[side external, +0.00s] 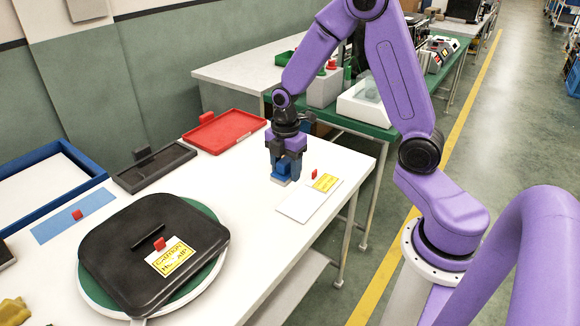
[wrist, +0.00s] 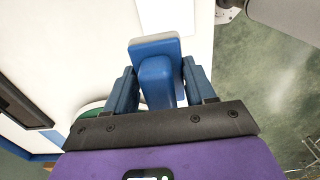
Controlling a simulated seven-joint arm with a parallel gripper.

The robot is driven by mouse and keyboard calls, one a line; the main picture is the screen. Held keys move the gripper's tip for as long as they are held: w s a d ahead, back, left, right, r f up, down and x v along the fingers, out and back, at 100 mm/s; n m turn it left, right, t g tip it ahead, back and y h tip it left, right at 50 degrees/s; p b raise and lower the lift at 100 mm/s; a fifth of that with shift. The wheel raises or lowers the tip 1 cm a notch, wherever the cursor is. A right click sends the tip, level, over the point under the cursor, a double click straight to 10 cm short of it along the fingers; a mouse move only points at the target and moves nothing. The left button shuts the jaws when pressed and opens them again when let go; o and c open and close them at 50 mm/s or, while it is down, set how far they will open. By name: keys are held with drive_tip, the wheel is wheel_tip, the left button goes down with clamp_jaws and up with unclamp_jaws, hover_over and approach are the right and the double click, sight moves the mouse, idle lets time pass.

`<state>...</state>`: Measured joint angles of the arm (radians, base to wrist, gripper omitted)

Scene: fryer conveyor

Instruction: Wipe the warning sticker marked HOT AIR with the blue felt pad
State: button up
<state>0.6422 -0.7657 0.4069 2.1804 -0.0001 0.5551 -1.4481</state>
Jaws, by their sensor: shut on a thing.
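My gripper (side external: 286,164) points down over the white table and is shut on the blue felt pad (side external: 281,180). The wrist view shows the pad's block handle between the fingers (wrist: 158,84) and the pad's flat base (wrist: 154,46) with a pale edge. I cannot tell whether the pad touches the table. A yellow and white sticker (side external: 172,259) lies on a black lid at the front left; it reads CAUTION with partly legible words like HOT AIR below. Another yellow sticker (side external: 326,182) is on a white plate right of my gripper; its text is too small to read.
The black lid (side external: 120,243) rests on a round green and white base, with a raised handle and red clip. A red tray (side external: 223,131), a dark tray (side external: 155,168) and a blue-rimmed tray (side external: 52,195) line the back. Bare white table lies between gripper and lid.

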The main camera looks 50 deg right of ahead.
drive_tip(key=w+a, duration=0.4)
drive_tip(key=a, duration=0.3)
drive_tip(key=w+a, duration=0.3)
drive_tip(key=a, duration=0.4)
approach(185, 248)
drive_tip(key=shift+f, duration=2.7)
drive_tip(key=shift+a+f, duration=0.45)
drive_tip(key=shift+f, duration=0.1)
drive_tip(key=shift+a+f, duration=0.2)
drive_tip(key=shift+a, duration=3.05)
drive_tip(key=shift+d+r, duration=0.1)
drive_tip(key=shift+d, duration=3.55)
drive_tip(key=shift+d+r, duration=0.1)
drive_tip(key=shift+r, duration=0.05)
wheel_tip(185, 248, up, 8)
